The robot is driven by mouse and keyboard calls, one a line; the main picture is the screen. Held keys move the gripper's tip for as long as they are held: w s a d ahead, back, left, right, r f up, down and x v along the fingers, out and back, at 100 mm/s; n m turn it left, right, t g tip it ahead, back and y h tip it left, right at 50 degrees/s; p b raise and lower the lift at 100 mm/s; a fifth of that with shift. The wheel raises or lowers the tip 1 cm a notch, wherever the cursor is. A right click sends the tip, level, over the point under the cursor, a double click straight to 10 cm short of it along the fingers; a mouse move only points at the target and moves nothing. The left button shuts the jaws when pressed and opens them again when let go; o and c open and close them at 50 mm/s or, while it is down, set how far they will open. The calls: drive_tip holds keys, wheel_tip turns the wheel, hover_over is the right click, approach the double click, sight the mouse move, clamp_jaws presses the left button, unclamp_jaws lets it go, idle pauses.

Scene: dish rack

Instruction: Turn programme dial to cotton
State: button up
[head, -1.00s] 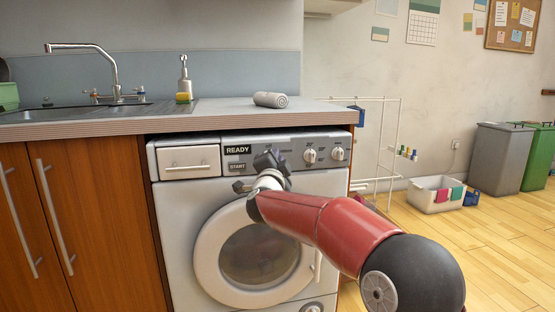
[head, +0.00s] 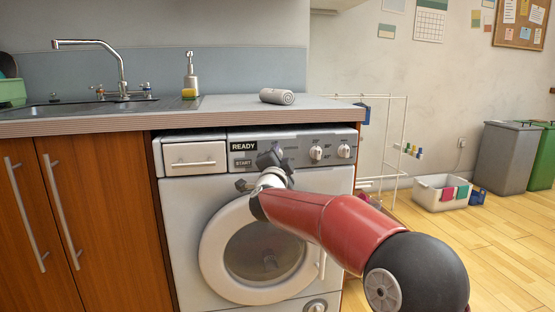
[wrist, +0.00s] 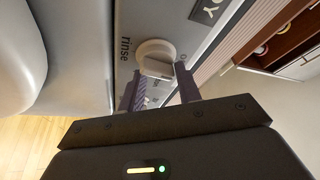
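The washing machine (head: 188,225) stands under the counter, its panel reading READY above a START button (head: 243,163). The programme dial (wrist: 155,52) is a white round knob with a raised grip, seen in the wrist view near the printed word "rinse" (wrist: 125,50). My gripper (wrist: 157,80) is open, with one finger on each side of the dial's grip. I cannot tell whether the fingers touch it. In the head view my gripper (head: 268,160) is in front of the panel and hides this dial. No "cotton" label is readable.
Two more knobs (head: 316,153) (head: 344,151) sit to the right on the panel. The detergent drawer (head: 194,160) is shut at the left. The round door (head: 265,250) is shut below my arm. The counter edge (head: 180,121) overhangs the panel.

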drive_tip(key=shift+s+d, duration=0.1)
drive_tip(key=s+f, duration=0.1)
drive_tip(key=s, duration=0.6)
drive_tip(key=shift+s+a+f+b, duration=0.25)
drive_tip(key=shift+a+b, duration=0.05)
drive_tip(key=shift+b, duration=0.1)
